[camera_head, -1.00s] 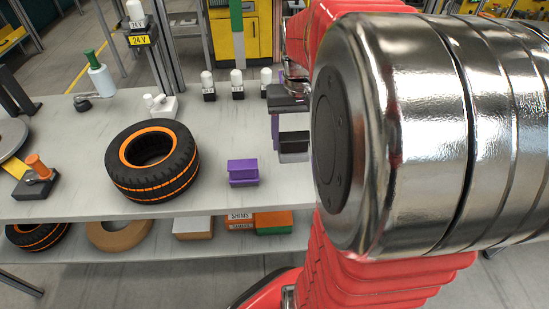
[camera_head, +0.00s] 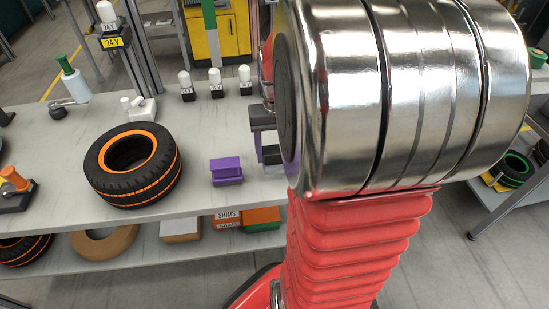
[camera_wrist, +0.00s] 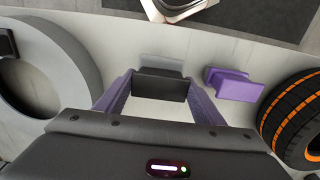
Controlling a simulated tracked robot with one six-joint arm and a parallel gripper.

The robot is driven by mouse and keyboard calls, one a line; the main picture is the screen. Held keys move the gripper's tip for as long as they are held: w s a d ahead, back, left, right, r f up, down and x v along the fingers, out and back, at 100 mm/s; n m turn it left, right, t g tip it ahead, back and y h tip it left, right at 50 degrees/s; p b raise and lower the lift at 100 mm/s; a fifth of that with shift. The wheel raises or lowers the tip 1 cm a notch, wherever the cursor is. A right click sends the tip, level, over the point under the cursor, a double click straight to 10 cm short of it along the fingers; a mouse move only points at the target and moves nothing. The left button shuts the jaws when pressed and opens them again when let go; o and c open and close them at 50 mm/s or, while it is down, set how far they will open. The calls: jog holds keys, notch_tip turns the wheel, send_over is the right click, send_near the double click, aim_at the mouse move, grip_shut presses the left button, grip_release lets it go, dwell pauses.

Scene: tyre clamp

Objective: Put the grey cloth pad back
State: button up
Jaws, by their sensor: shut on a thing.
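The grey cloth pad (camera_wrist: 160,87) sits between the two purple fingers of my gripper (camera_wrist: 158,99) in the wrist view. It looks like a small block with a grey top and a dark front face. My gripper is shut on it. In the head view, part of the pad (camera_head: 271,154) shows beside a purple finger, left of my large metal arm joint. It is over the right part of the grey bench (camera_head: 60,150). The arm hides most of the gripper there. I cannot tell whether the pad touches the bench.
A purple block (camera_head: 226,170) stands just left of the gripper, and an orange-striped tyre (camera_head: 133,165) lies further left. Several white-topped small items (camera_head: 215,84) stand behind. The wrist view shows a large grey ring (camera_wrist: 55,85) at left. Another rack (camera_head: 500,165) stands far right.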

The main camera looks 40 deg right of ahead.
aim_at(277, 160)
jog(key=shift+f, duration=1.9)
jog(key=o, duration=1.1)
jog(key=shift+f, duration=0.1)
jog(key=shift+o, duration=0.2)
notch_tip(277, 160, up, 12)
jog(key=shift+s+r, duration=0.1)
jog(key=shift+r, duration=0.05)
